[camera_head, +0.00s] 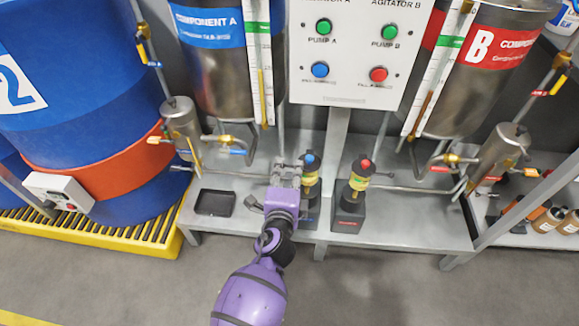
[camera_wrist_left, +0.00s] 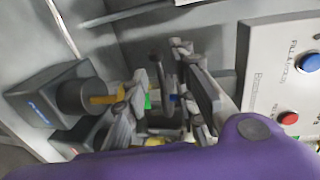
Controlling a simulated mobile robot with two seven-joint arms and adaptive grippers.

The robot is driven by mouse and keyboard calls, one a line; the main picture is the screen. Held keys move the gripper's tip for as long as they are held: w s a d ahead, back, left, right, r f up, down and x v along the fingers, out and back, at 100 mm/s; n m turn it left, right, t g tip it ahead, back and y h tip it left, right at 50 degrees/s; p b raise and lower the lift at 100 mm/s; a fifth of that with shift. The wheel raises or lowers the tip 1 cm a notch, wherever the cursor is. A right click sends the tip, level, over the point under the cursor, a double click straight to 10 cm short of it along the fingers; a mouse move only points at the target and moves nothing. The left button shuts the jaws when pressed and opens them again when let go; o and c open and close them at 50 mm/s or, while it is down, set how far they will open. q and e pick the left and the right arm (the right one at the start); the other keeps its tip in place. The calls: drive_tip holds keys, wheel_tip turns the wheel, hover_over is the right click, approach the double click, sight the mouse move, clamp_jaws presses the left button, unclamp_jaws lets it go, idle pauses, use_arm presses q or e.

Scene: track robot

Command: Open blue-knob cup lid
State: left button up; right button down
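The blue-knob cup (camera_head: 311,181) stands upright on the metal shelf, with a blue knob (camera_head: 309,160) on top and a yellow-green band below it. My left gripper (camera_head: 288,168) is at the cup's left side, close to its upper part, and partly covers it. Contact cannot be made out. My right gripper is not in view.
A similar red-knob cup (camera_head: 358,182) stands close on the right. A small black tray (camera_head: 215,202) lies on the shelf (camera_head: 420,232) to the left. The button panel (camera_head: 355,50) and two steel tanks are behind. The shelf right of the red-knob cup is fairly clear.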

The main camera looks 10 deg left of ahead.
sight(289, 166)
use_arm(q)
drive_tip(key=shift+w+f, duration=0.2)
drive_tip(key=shift+w, duration=0.65)
drive_tip(key=shift+w+f, duration=0.15)
drive_tip(key=shift+w, duration=0.65)
clamp_jaws()
